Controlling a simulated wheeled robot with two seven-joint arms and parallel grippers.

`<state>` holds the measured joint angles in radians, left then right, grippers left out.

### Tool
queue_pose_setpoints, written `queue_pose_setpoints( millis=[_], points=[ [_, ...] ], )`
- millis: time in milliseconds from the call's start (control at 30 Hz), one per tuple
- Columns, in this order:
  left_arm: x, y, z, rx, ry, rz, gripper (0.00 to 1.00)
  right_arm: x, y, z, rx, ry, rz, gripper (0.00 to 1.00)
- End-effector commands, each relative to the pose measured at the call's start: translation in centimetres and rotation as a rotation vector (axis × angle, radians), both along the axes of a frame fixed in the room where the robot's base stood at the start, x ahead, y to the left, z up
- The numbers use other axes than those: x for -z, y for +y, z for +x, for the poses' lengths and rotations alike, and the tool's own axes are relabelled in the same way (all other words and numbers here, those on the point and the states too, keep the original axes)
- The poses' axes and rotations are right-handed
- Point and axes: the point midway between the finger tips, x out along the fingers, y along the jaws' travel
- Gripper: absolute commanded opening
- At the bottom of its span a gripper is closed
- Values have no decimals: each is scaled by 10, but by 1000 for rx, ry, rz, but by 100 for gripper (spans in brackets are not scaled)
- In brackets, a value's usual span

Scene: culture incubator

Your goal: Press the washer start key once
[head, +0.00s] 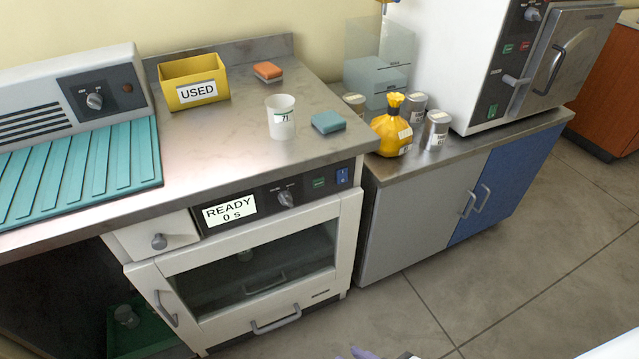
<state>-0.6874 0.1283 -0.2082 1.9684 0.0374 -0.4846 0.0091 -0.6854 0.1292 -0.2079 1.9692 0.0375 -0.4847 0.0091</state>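The washer (340,240) is the white front-loading unit under the left counter, with a dark glass door (250,270) that is shut. Its dark control strip carries a display (229,210) reading "READY 0 s". Right of the display are a knob (285,198), a small green key (319,183) and a blue switch (342,176). The labels by the keys are too small to read, so I cannot confirm which is the start key. Nothing covers the strip. Neither of my grippers shows clearly in the head view.
The counter holds a yellow "USED" bin (196,92), a white cup (281,117) and two sponges. A grey and blue cabinet (415,225) stands to the right. The floor (500,290) before it is clear. A small purple piece at the bottom edge is unclear.

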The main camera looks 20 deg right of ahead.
Motion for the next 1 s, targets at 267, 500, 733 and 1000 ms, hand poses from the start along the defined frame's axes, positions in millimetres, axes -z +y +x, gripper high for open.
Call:
queue_pose_setpoints(
  millis=[267,500,733,1000],
  points=[
    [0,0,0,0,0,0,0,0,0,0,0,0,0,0],
    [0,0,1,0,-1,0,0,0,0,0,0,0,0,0],
    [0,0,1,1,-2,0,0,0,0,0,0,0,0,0],
    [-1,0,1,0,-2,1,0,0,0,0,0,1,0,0]
  ],
)
